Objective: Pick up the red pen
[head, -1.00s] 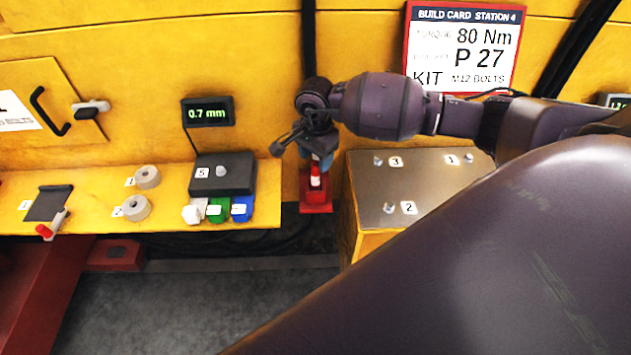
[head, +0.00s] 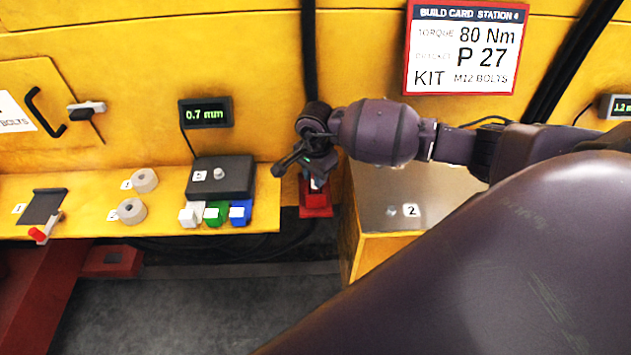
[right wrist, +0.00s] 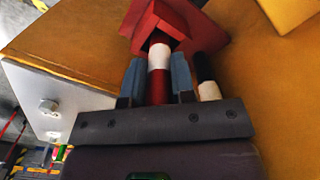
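The red pen (right wrist: 159,88) has a white band and stands in a red holder (right wrist: 168,28) in the right wrist view. The holder's base (head: 316,212) also shows in the head view, on the floor side between the yellow shelf and the metal-topped box. My right gripper (right wrist: 159,80) has its two blue-grey fingers on either side of the pen, very close to it. I cannot tell whether they touch it. In the head view my right gripper (head: 316,172) hides most of the pen. My left gripper is not in view.
A black-and-white pen-like piece (right wrist: 207,84) stands just right of the right finger. The metal-topped box (head: 388,235) is close on the right in the head view. The yellow shelf (head: 88,198) on the left carries tape rolls, a black device and coloured blocks.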

